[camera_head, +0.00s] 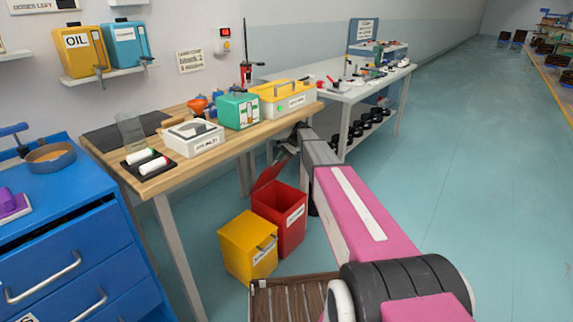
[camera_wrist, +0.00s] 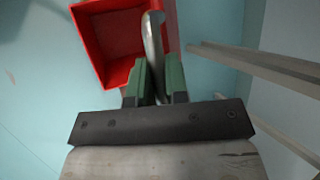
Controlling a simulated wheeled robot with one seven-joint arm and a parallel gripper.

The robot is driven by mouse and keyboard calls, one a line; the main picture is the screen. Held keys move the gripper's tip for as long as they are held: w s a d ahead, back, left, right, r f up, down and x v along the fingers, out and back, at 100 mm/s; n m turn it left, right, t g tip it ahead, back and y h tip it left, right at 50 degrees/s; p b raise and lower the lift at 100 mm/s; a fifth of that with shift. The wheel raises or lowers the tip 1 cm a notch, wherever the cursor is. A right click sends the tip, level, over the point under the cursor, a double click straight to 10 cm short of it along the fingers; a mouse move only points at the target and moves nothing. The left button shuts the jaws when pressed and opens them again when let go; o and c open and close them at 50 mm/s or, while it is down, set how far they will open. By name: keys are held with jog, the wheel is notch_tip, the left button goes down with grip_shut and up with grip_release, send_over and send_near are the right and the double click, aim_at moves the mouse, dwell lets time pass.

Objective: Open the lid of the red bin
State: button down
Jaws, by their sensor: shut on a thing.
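The red bin (camera_head: 285,222) stands on the floor beside the wooden workbench, with a white label on its front. Its red lid (camera_head: 270,171) is raised and tilted up, and the bin's mouth is uncovered. In the wrist view I look into the open red bin (camera_wrist: 105,45), with the lid nearly edge-on (camera_wrist: 171,25) at its right. My gripper (camera_wrist: 157,72) has its green fingers closed around a grey curved handle (camera_wrist: 152,40) along the lid. In the head view my gripper is mostly hidden at the end of my arm, near the bench edge.
A yellow bin (camera_head: 248,247) stands right beside the red one. The workbench (camera_head: 235,135) and its legs are close behind the bins; a bench leg (camera_wrist: 255,65) shows in the wrist view. A brown slatted box (camera_head: 290,298) is in front. Open floor lies to the right.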

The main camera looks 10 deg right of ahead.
jog(key=shift+w+a+r, duration=0.2)
jog(key=shift+w+a, duration=0.1)
jog(key=c, duration=1.1)
grip_release()
jog(key=shift+c, duration=0.2)
jog(key=shift+d+r, duration=0.3)
jog(key=shift+r, duration=0.15)
jog(key=d, duration=1.2)
jog(key=shift+s, duration=0.15)
